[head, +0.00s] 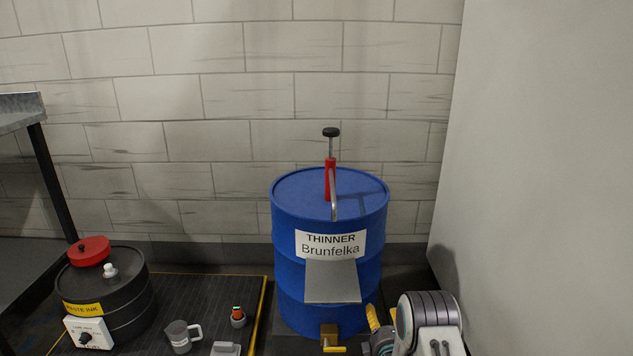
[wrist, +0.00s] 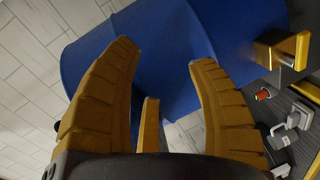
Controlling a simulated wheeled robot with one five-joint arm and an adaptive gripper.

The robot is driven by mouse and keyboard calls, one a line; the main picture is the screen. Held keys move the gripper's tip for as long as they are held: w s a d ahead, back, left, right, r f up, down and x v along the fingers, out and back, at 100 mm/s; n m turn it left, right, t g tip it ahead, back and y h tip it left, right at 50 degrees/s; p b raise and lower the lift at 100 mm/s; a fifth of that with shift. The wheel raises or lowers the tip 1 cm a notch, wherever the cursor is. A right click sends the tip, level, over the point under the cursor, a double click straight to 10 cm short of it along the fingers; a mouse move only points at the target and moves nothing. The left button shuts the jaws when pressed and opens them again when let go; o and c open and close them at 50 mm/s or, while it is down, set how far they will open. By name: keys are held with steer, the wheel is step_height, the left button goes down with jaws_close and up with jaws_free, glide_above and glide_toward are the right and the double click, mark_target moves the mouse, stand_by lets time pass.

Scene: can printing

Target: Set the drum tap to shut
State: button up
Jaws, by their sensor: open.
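The blue drum (head: 290,270) stands by the wall, labelled "THINNER Brunfelka". Its tap (head: 329,332) is a brass block low on the front, with a yellow lever (head: 336,349) lying sideways to the right at the frame's bottom edge. In the wrist view the tap (wrist: 270,52) and its lever (wrist: 302,50) show at upper right, beyond the right finger. My gripper (wrist: 164,57) is open and empty, with the blue drum (wrist: 170,35) behind its fingers. In the head view my gripper (head: 373,318) shows partly, right of the tap and apart from it.
A grey plate (head: 332,282) juts from the drum's front above the tap, and a red hand pump (head: 330,180) stands on top. A black waste-ink drum (head: 125,300), a grey mug (head: 180,336) and a small red-topped item (head: 238,316) are on the left. A pale wall (head: 550,180) closes the right.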

steer(key=s+r+m+g+p, duration=0.35)
steer(key=r+p, duration=0.45)
steer(key=r, duration=0.9)
steer(key=s+r+m+g+p, duration=0.2)
steer(key=s+r+m+p, duration=0.45)
steer(key=r, duration=1.15)
steer(key=s+r+m+g+p, duration=0.2)
steer(key=s+r+p, duration=0.7)
steer(key=s, duration=0.7)
steer(key=s+r+m+g+p, duration=0.3)
steer(key=s+r+g+p, duration=0.2)
steer(key=s+r+p, duration=0.5)
steer(key=s+r, duration=0.5)
steer(key=s, duration=0.2)
steer(key=shift+s+m, duration=0.25)
steer(key=shift+m, duration=0.05)
steer(key=shift+a, duration=0.2)
